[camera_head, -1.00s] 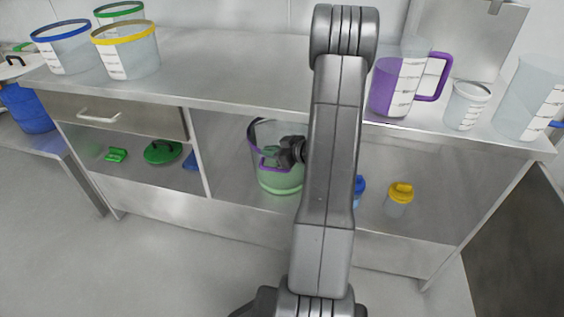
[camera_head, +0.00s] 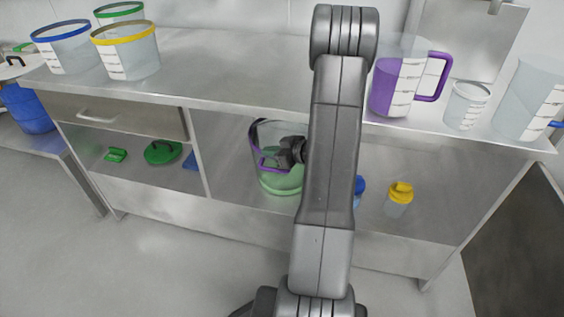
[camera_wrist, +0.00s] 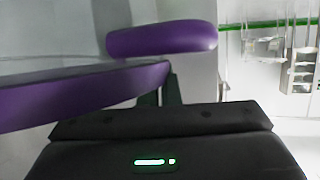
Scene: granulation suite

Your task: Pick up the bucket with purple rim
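The bucket with purple rim (camera_head: 281,182) is clear with a green-looking lower part. It stands in the open middle compartment under the steel bench, partly hidden by my arm. My gripper (camera_head: 279,157) is at the bucket's upper part, in front of its purple edge. In the wrist view a broad purple band (camera_wrist: 80,92) crosses close on the left and overlaps the finger area of my gripper (camera_wrist: 160,92). A second purple piece (camera_wrist: 162,39) lies just beyond. The band hides part of the fingers, so I cannot tell whether they are closed on it.
The bench top (camera_head: 230,65) is above the compartment. It holds a purple-handled jug (camera_head: 392,92) and buckets with yellow (camera_head: 130,55) and blue (camera_head: 65,50) rims. A yellow-capped bottle (camera_head: 399,200) and a blue-capped one (camera_head: 359,188) stand right of my arm. A divider (camera_head: 199,155) is on the left.

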